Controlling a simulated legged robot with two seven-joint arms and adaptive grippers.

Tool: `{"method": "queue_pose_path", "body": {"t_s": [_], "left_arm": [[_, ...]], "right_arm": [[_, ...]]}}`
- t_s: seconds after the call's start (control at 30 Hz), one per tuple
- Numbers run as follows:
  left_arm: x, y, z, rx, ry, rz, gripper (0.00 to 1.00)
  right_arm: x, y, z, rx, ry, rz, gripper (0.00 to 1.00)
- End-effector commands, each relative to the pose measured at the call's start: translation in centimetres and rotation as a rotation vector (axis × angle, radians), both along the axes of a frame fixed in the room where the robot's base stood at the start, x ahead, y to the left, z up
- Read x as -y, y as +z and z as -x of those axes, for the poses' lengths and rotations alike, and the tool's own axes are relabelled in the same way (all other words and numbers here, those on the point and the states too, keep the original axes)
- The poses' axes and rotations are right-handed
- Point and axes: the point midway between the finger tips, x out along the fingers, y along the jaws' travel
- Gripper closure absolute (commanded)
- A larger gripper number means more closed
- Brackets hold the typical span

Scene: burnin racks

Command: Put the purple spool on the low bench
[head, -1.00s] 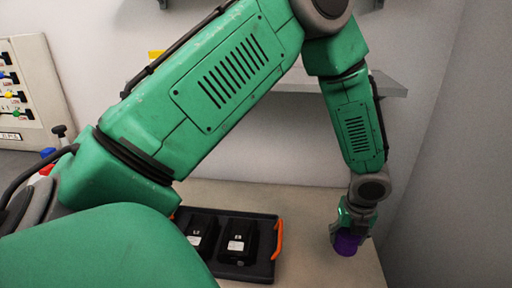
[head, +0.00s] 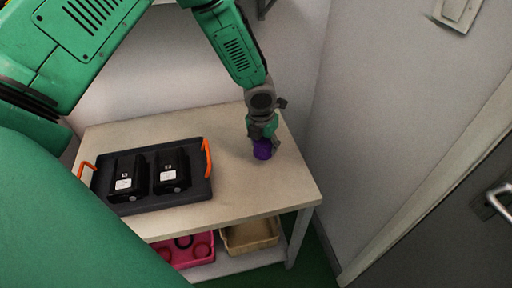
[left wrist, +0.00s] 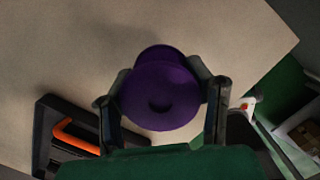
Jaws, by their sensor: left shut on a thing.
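The purple spool (head: 262,149) is at the right part of the low bench (head: 228,193) in the head view. My left gripper (head: 262,136) comes down on it from above and is shut on it. In the left wrist view the spool (left wrist: 160,95) sits between the two fingers of my left gripper (left wrist: 161,92), with the bench top (left wrist: 60,50) behind it. I cannot tell whether the spool touches the bench top. My right gripper is not in view.
A black tray (head: 150,205) with orange handles holds two black devices (head: 127,178) on the bench's left part. Below the bench top stand a pink bin (head: 190,262) and a tan bin (head: 251,236). The bench top right of the tray is clear. A wall stands behind.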

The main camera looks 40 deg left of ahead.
Motion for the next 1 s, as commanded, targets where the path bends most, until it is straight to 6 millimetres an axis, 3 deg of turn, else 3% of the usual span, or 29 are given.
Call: {"method": "queue_pose_path", "body": {"t_s": [0.5, 0.83, 0.87, 0.9, 0.93, 1.0], "left_arm": [[0.0, -5.8, 0.0, 0.001, 0.001, -0.001, 0.86], [0.0, -6.1, 0.0, 0.002, 0.002, 0.0, 0.86], [0.0, -6.1, 0.0, 0.001, 0.002, 0.0, 0.49], [0.0, -6.1, 0.0, 0.002, 0.002, 0.0, 0.35], [0.0, -6.1, 0.0, 0.001, 0.002, 0.0, 0.3], [0.0, -6.1, 0.0, 0.001, 0.002, 0.0, 0.3]], "right_arm": [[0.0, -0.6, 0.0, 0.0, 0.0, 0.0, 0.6], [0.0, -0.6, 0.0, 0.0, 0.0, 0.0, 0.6], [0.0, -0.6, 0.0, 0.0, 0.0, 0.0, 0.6], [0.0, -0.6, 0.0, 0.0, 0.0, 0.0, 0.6], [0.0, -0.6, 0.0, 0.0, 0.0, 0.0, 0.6], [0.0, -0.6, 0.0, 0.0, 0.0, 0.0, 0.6]]}}
